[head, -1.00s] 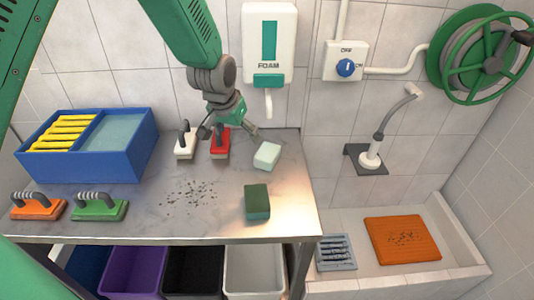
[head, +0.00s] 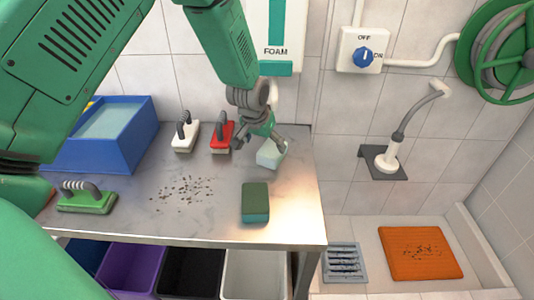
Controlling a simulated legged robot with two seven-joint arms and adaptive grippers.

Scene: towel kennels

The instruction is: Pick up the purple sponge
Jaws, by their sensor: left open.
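No purple sponge shows in view. A pale mint sponge (head: 270,156) lies on the metal counter (head: 215,220), towards its back right. A dark green sponge (head: 256,203) lies nearer the front edge. My left gripper (head: 262,146) is open at the pale mint sponge, its fingers spread over and beside it; I cannot tell if they touch it. My right gripper is not in view.
White (head: 184,136) and red (head: 221,138) handled brushes stand left of the gripper. A green brush (head: 87,199) and a blue box (head: 128,150) are further left. Purple (head: 133,273), black (head: 192,273) and white (head: 254,275) bins sit below. Dark crumbs lie mid-counter.

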